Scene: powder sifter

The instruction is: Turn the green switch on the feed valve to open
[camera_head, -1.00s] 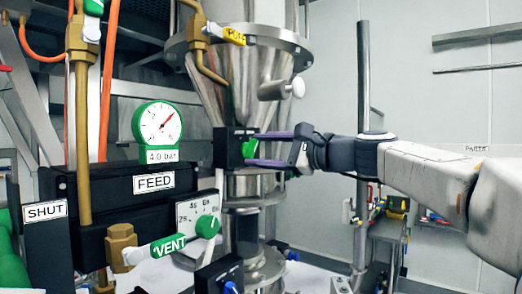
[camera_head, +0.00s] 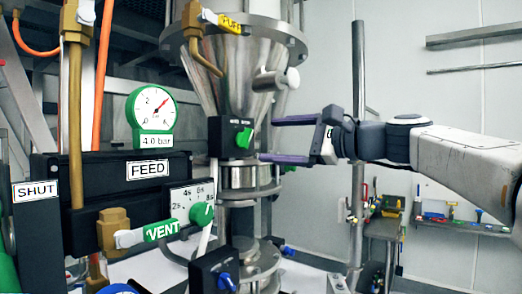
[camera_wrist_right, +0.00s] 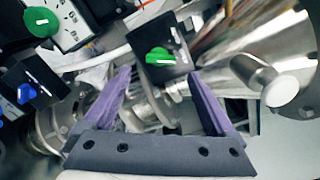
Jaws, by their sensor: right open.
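A green switch (camera_head: 244,138) sits on the front of a small black box (camera_head: 226,150) fixed to the steel column under the hopper. In the right wrist view the switch (camera_wrist_right: 160,57) shows whole, with a white mark on its handle. My right gripper (camera_head: 268,140) is open and empty, with purple fingers just right of the switch, one higher and one lower, apart from it. In the wrist view its fingertips (camera_wrist_right: 158,73) lie on either side below the box. My left gripper is out of view.
A black block labelled FEED (camera_head: 125,190) carries a gauge (camera_head: 152,108). A dial with a round green knob (camera_head: 202,214) and a green VENT lever (camera_head: 162,231) stand left of the column. Below is a black box with a blue switch (camera_head: 226,281).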

